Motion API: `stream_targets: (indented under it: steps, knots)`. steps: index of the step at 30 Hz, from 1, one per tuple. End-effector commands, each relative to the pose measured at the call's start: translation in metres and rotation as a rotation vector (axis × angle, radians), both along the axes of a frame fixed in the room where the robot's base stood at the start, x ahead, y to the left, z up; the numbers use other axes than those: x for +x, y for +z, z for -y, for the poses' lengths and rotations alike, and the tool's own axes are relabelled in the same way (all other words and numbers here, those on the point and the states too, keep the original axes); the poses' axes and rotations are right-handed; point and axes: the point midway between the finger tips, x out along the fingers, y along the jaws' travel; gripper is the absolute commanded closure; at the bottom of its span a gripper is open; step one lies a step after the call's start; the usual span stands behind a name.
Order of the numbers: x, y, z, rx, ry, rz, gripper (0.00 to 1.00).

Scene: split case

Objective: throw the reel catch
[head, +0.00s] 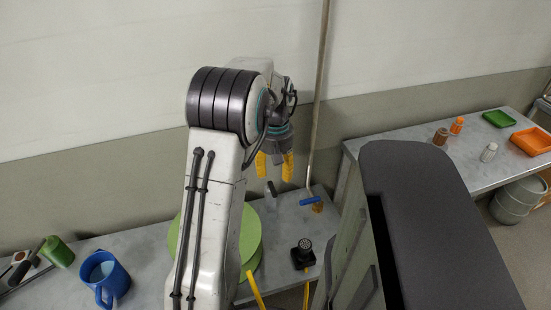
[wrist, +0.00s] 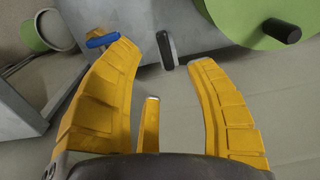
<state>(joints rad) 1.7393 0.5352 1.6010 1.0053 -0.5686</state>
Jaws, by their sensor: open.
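A large green reel (head: 250,240) lies by the bench, partly hidden behind my arm. It shows at the top right of the wrist view (wrist: 232,18) with a dark peg on its face. A small dark lever (head: 271,188) with a pale end stands beside the reel; it looks like the reel catch. In the wrist view the lever (wrist: 166,50) appears between my fingertips, beyond them and apart from them. My gripper (head: 274,167) is open and empty, above the bench near the lever. Its yellow fingers (wrist: 163,54) are spread wide in the wrist view.
A blue handle (head: 310,201) lies right of the lever; in the wrist view it (wrist: 102,40) is close to the left finger. A black knobbed fitting (head: 303,253) is in front. A blue mug (head: 104,277) stands left. A grey case panel (head: 425,220) rises on the right.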

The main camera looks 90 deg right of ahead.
Motion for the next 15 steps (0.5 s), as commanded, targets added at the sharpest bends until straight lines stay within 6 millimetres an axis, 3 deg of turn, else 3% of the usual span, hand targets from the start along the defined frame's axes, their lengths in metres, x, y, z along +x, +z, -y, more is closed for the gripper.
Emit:
stream_targets:
  steps: [6, 15]
  knots:
    - [0.000, 0.028, 0.000, -0.001, 0.000, -0.001, 0.50]
    - [0.000, 0.042, 0.000, 0.001, 0.000, 0.000, 0.50]
